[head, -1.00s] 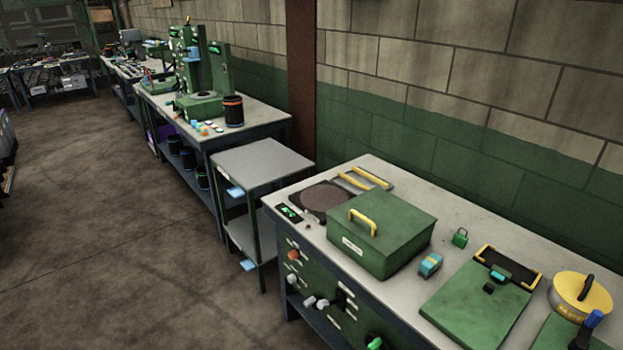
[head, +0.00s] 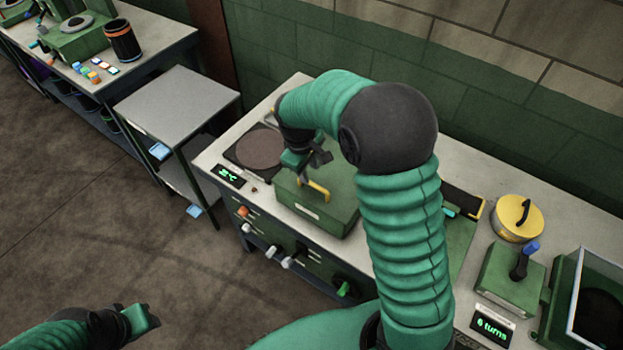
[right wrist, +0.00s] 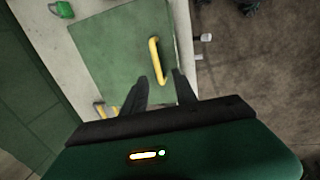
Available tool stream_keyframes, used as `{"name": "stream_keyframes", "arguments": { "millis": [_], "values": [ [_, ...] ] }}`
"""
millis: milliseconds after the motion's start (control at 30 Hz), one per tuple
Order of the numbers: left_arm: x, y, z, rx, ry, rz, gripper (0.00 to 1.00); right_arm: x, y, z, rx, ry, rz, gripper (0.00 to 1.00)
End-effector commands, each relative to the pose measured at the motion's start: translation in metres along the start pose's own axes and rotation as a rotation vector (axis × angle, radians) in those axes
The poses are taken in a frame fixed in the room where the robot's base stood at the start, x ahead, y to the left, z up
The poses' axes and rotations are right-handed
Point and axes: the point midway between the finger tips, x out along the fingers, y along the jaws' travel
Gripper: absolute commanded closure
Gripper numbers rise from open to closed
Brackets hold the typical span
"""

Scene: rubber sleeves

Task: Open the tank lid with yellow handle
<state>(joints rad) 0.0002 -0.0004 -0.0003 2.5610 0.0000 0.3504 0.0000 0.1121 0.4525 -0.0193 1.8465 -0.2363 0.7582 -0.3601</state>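The green square tank (head: 335,213) stands on the workbench, its lid shut. The lid's yellow handle (head: 318,190) is a bar on top, near the front. My right gripper (head: 308,172) is at the handle, reaching over the tank from behind. In the right wrist view the fingers (right wrist: 160,76) are spread, with the near end of the yellow handle (right wrist: 155,48) lined up with the gap between them. I cannot tell whether they touch it. The green lid (right wrist: 115,50) fills the middle there. My left gripper (head: 140,318) is low at the left, away from the bench; its fingers are unclear.
A round dark plate (head: 259,149) lies left of the tank, with a small green display (head: 229,176) before it. A yellow round lid (head: 517,217) and a green box with a blue-tipped lever (head: 512,278) are to the right. My right arm hides the bench's middle.

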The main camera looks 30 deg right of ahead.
Motion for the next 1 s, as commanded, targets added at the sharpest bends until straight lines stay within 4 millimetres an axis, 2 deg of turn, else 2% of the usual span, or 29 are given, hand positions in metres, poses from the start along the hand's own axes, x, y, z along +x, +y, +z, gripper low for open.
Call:
{"name": "stream_keyframes", "arguments": {
  "millis": [100, 300, 433, 700, 967, 1000],
  "values": [
    [-0.007, 0.000, -0.002, 0.000, 0.001, 0.000, 0.64, 0.032, 0.001, 0.001, 0.000, -0.006, -0.003, 0.66],
    [-0.014, 0.000, -0.004, 0.001, 0.001, 0.000, 0.64, 0.071, 0.000, 0.001, 0.001, -0.002, -0.001, 0.66],
    [-0.015, 0.000, -0.004, 0.001, 0.001, 0.000, 0.64, 0.083, -0.001, 0.001, 0.001, 0.002, 0.001, 0.66],
    [-0.014, 0.000, -0.004, 0.000, 0.001, 0.000, 0.64, 0.086, -0.002, -0.001, 0.001, 0.001, 0.002, 0.66],
    [-0.014, 0.000, -0.004, 0.000, 0.001, 0.000, 0.64, 0.086, -0.001, 0.000, 0.001, 0.001, 0.000, 1.00],
    [-0.014, 0.000, -0.004, 0.000, 0.001, 0.000, 0.64, 0.086, -0.001, 0.000, 0.001, 0.001, -0.001, 1.00]
  ]
}}
